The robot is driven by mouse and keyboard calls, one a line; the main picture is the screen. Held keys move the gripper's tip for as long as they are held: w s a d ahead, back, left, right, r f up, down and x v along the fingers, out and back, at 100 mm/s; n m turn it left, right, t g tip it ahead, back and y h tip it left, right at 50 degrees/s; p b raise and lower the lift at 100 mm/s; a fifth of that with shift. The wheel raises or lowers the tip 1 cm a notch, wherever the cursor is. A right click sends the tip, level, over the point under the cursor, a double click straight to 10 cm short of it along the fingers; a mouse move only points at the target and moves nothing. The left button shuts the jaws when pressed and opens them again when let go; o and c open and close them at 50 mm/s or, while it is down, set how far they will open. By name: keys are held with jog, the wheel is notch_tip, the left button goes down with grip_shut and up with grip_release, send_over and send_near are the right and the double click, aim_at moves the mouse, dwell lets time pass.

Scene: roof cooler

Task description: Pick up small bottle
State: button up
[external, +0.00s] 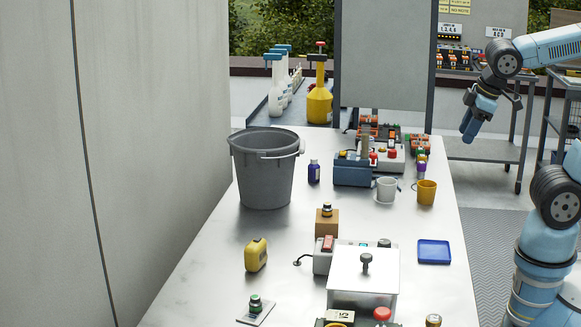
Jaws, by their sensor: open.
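A smaller dark bottle or jar (327,210) stands on a wooden block (327,226) nearer the camera. I cannot tell which of these the task means. My gripper (470,127) is open and points down at the upper right, beyond the table's right edge. It is well apart from all of these bottles, and nothing shows in it.
The grey bucket (263,180) stands left of the blue bottle, close to the wall. A blue-grey device (352,170), a white cup (386,190) and a yellow cup (426,192) stand to its right. A white raised plate (364,270) and blue tray (434,251) are nearer.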

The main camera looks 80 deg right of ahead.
jog(key=w+d+f+n+g+h, duration=0.35)
jog(key=w+d+f+h, duration=0.2)
jog(key=w+d, duration=0.4)
jog(key=n+t+h, duration=0.8)
jog(key=n+t, duration=0.2)
jog(key=n, duration=1)
send_near(315, 162)
jog(key=x, duration=0.3)
jog(key=shift+w+d+g, duration=0.1)
jog(key=shift+w+g, duration=0.15)
jog(key=shift+x, duration=2.75)
jog(key=shift+s+r, duration=0.15)
grip_shut()
